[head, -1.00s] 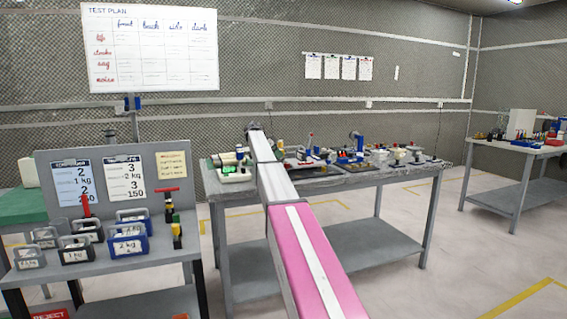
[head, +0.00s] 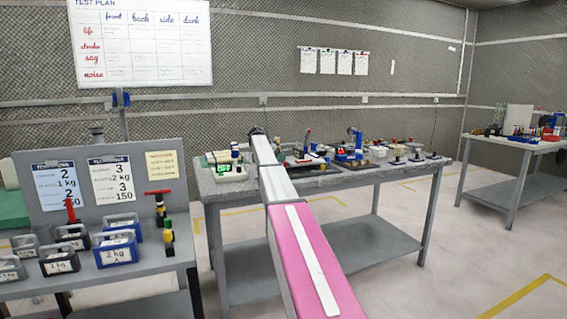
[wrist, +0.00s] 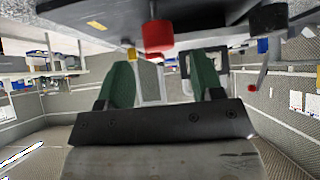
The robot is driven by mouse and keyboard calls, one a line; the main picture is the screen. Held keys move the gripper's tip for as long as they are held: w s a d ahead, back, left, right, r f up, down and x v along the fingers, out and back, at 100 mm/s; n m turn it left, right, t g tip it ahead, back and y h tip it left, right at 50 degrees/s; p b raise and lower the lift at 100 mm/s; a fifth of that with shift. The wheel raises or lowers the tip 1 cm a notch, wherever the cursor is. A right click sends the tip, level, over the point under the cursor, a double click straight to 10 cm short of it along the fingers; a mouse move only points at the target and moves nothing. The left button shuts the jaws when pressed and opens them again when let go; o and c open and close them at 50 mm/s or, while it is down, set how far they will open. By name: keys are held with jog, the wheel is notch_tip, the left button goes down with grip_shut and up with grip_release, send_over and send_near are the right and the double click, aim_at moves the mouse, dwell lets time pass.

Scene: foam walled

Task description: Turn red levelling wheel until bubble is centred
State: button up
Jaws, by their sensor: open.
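In the wrist view a red round part (wrist: 158,36), which looks like the red levelling wheel, sits under the edge of a dark surface. My gripper (wrist: 165,66) shows its two green fingers apart, with nothing between them. The red part appears just beyond the fingertips, and I see no contact. In the head view my arm reaches out to the middle bench (head: 330,184); the gripper cannot be made out there. I cannot tell the red wheel among the small devices on that bench. No bubble can be made out in either view.
Several small devices, among them one with a green display (head: 222,158) and a blue one (head: 352,148), crowd the middle bench. A left bench holds labelled weights, including a blue one (head: 117,248). Another table (head: 518,143) stands at the right. Floor between them is clear.

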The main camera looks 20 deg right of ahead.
aim_at(285, 162)
jog(key=shift+x, duration=1.9)
jog(key=c, duration=0.9)
jog(key=shift+s, duration=0.1)
jog(key=n+t, duration=0.3)
jog(key=shift+s+n+y, duration=0.15)
jog(key=shift+n+y, duration=0.15)
jog(key=shift+n, duration=0.1)
jog(key=shift+n+t+y, duration=0.8)
jog(key=shift+n+t, duration=0.4)
jog(key=shift+n, duration=0.6)
